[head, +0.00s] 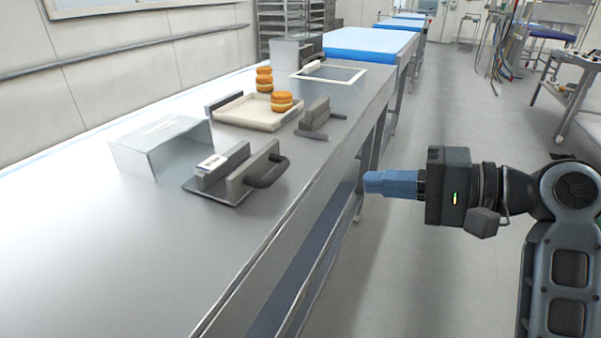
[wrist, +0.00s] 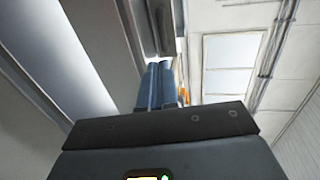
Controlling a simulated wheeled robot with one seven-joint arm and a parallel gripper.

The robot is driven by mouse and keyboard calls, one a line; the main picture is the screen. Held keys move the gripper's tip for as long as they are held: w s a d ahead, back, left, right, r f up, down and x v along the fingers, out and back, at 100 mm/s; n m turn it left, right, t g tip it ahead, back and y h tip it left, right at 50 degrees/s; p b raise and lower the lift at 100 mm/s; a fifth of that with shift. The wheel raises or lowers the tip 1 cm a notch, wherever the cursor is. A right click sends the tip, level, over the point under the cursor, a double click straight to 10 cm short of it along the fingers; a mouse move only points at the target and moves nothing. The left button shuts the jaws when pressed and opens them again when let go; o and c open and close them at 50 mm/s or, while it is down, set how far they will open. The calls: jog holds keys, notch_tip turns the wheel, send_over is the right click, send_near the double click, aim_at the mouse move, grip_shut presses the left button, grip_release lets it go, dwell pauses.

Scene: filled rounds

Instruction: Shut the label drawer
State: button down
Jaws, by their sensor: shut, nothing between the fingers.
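The label drawer (head: 234,186) is a low grey tray with a dark looped handle (head: 267,172) on its right-hand front. It stands pulled out from a pale box-like housing (head: 160,146) on the steel counter. A small block with a printed white label (head: 212,163) sits in the drawer. My gripper (head: 368,182) is off the counter's right edge, pointing left, apart from the drawer and to the right of its handle. Its blue fingers are shut with nothing between them, and they also show in the wrist view (wrist: 158,85). The drawer is hard to make out in the wrist view.
Behind the drawer, a cream tray (head: 236,113) holds stacked orange filled rounds (head: 281,101). A grey block-like fixture (head: 316,120) stands by the tray's right side. A white-framed panel (head: 328,74) lies farther back. The counter's near part is bare, and open floor lies to the right.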

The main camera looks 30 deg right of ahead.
aim_at(280, 175)
jog(key=x, duration=1.4)
jog(key=shift+r, duration=0.15)
jog(key=r+p+x, duration=0.1)
jog(key=x, duration=0.4)
jog(key=r+x, duration=0.1)
jog(key=x, duration=0.4)
jog(key=r+p+x, duration=0.1)
jog(key=x, duration=0.5)
jog(key=shift+w+a+r+p, duration=0.15)
jog(key=shift+w+p, duration=0.2)
jog(key=shift+w, duration=0.1)
jog(key=shift+w+a+r, duration=0.15)
jog(key=shift+r, duration=0.1)
